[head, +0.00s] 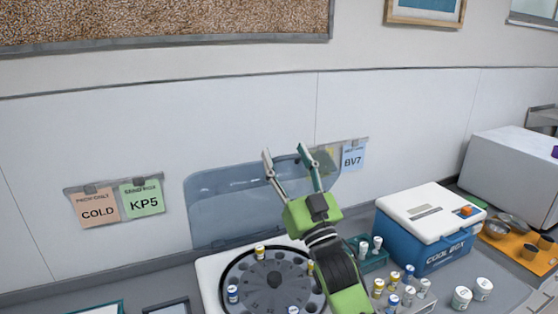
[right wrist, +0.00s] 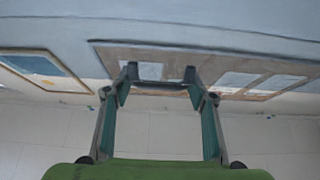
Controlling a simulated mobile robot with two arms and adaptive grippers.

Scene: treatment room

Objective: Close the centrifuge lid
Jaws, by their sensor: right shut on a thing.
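The centrifuge (head: 208,268) stands at the bottom middle of the head view, its round dark rotor holding a few capped vials. Its translucent blue lid (head: 225,208) stands raised behind the rotor, against the wall. My right gripper (head: 285,153) reaches up over the centrifuge to the lid's upper right edge, its fingers apart with part of the lid between them. In the right wrist view the fingers (right wrist: 160,74) flank a dark bar-like edge. The exact contact is hard to see. My left gripper is not in view.
A blue and white cool box (head: 425,240) stands right of the centrifuge. Several vials and jars (head: 462,297) stand in front of it. An orange tray (head: 510,252) with metal bowls lies further right. Paper labels hang on the wall behind.

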